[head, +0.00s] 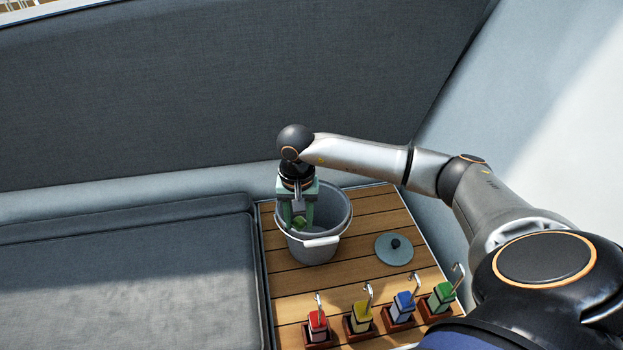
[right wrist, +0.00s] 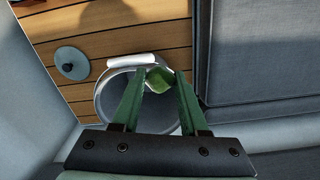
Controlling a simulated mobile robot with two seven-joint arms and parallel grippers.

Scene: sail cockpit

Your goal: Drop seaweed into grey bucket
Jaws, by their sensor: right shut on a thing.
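The grey bucket (head: 318,246) stands on the slatted wooden table, with a white handle at its front rim. It also shows in the right wrist view (right wrist: 104,104), below the fingers. My right gripper (head: 298,220) points down over the bucket's opening at its left side. It is shut on the seaweed, a small green clump (right wrist: 158,80) between the fingertips (right wrist: 160,78). In the head view the seaweed (head: 299,222) shows against the bucket's inside. I cannot tell exactly how far the fingertips are below the rim. My left gripper is not in view.
A round grey lid (head: 394,250) with a dark knob lies right of the bucket. Red (head: 317,322), yellow (head: 361,312), blue (head: 404,302) and green (head: 441,294) blocks with metal hooks stand along the table's front. A grey cushioned seat (head: 130,285) is at the left.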

